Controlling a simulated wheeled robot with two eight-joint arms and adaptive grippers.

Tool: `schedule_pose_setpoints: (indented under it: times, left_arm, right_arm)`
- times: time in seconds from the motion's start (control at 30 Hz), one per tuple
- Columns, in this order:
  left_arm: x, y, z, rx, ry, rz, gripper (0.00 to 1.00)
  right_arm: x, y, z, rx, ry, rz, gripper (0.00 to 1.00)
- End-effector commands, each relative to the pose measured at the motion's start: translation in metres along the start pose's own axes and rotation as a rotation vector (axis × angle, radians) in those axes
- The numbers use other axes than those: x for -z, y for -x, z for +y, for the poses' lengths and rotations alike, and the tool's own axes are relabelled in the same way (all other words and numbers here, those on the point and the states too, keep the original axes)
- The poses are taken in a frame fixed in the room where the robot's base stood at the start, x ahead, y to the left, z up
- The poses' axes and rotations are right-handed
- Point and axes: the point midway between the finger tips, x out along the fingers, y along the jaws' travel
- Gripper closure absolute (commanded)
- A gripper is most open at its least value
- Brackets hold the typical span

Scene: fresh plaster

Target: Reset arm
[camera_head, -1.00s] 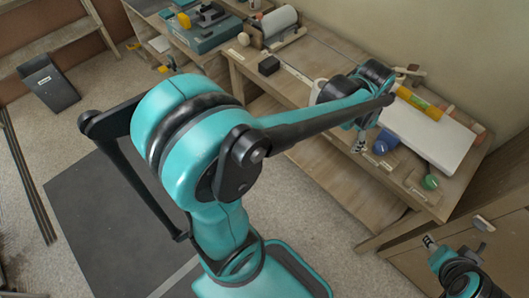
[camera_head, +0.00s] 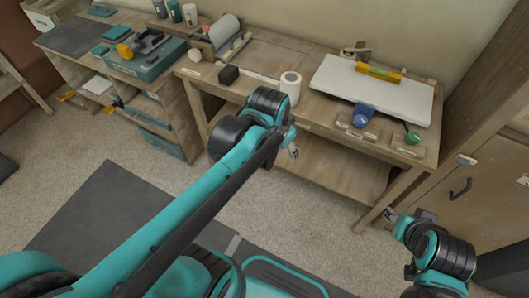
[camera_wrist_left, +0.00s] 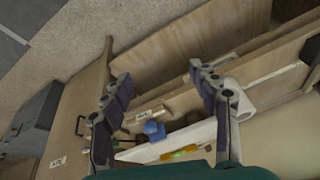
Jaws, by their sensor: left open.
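My left arm (camera_head: 190,215) reaches in from the lower left of the head view. Its gripper (camera_head: 291,150) hangs in front of the wooden workbench (camera_head: 260,95), below the top's front edge and clear of it. In the left wrist view the two dark fingers of the left gripper (camera_wrist_left: 165,105) stand wide apart with nothing between them. My right gripper (camera_head: 389,215) is at the lower right of the head view, small, near the cabinet. I cannot tell whether its jaws are apart.
The bench carries a white roll (camera_head: 290,88), a white board (camera_head: 330,78) with a yellow-orange level (camera_head: 379,72), a blue tool (camera_head: 362,115) and a green-ended tool (camera_head: 412,137). A wooden cabinet (camera_head: 480,180) stands at right. The floor (camera_head: 330,225) between bench and arms is clear.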

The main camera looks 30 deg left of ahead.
Motion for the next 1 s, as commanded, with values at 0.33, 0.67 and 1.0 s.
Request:
schedule_pose_setpoints:
  times: [0.33,0.67,1.0]
  left_arm:
    - [-0.006,-0.001,0.001,0.006,0.025,0.019,0.4]
    - [-0.006,-0.001,0.001,0.006,0.024,0.018,0.4]
    - [-0.032,0.011,0.006,0.03,0.137,0.102,0.4]
  right_arm:
    - [-0.002,-0.003,0.0,0.0,0.0,0.0,0.6]
    - [-0.002,-0.003,0.0,0.0,0.0,0.0,0.6]
    - [-0.002,-0.003,0.0,0.0,0.0,0.0,0.6]
